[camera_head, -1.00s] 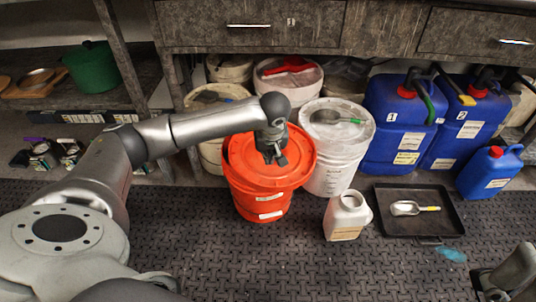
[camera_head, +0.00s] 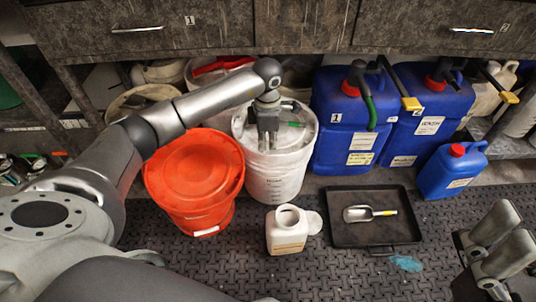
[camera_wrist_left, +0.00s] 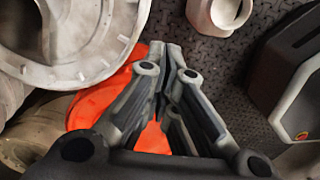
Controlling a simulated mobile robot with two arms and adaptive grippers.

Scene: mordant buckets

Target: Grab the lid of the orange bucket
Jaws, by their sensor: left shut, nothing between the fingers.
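The orange bucket (camera_head: 205,215) stands on the dark mat, with its round orange lid (camera_head: 195,168) on top. Orange also shows behind the fingers in the left wrist view, but I cannot tell lid from bucket there. My left gripper (camera_head: 267,140) is shut and empty. It is over the white bucket (camera_head: 275,180), to the right of the orange lid and apart from it. In the left wrist view its fingertips (camera_wrist_left: 168,50) are together. My right gripper (camera_head: 495,262) is partly in view at the lower right; its jaw state is unclear.
A white jug (camera_head: 287,235) stands in front of the white bucket. A black tray (camera_head: 345,238) with a scoop (camera_head: 368,213) lies to its right. Blue canisters (camera_head: 340,110) stand behind. Drawers (camera_head: 300,22) overhang the back.

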